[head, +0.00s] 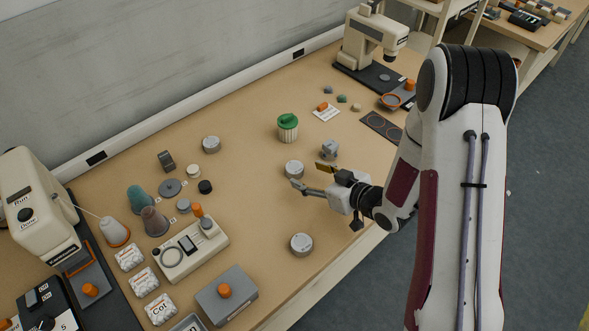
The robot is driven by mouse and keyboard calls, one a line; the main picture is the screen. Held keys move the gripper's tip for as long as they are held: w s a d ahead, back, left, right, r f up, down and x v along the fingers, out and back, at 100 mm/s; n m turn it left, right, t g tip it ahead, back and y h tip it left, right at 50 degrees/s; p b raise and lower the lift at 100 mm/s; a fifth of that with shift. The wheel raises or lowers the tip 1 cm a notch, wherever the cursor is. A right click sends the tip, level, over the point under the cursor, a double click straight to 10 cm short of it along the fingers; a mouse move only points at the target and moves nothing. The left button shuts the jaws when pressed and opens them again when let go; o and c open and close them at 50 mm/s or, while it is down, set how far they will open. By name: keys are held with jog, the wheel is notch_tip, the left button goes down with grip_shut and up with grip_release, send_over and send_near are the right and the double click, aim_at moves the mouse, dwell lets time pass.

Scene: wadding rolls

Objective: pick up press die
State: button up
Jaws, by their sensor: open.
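No label marks the press die, and I cannot tell for sure which piece it is. A small grey block-like piece (329,149) stands just beyond my gripper (311,176). A low round metal piece (293,168) sits beside the gripper's far finger tip, on the wood table. My gripper is open and reaches in from the right, low over the table, with nothing seen between its fingers. I cannot tell whether a finger touches the round piece. Two similar round metal pieces stand apart, one nearer the front edge (302,244) and one toward the wall (211,145).
A control box (190,250) and a grey block with an orange knob (227,295) are at the lower left. Machines stand at the far left (35,205) and back right (370,38). The table (255,205) is clear left of the gripper.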

aim_at(298, 170)
jog(key=shift+w+a+f, duration=0.15)
jog(key=shift+x, duration=2.6)
jog(key=shift+c, duration=0.4)
jog(key=shift+r, duration=0.2)
jog(key=c, duration=1.4)
jog(key=shift+r, duration=0.2)
jog(key=shift+r, duration=4.8)
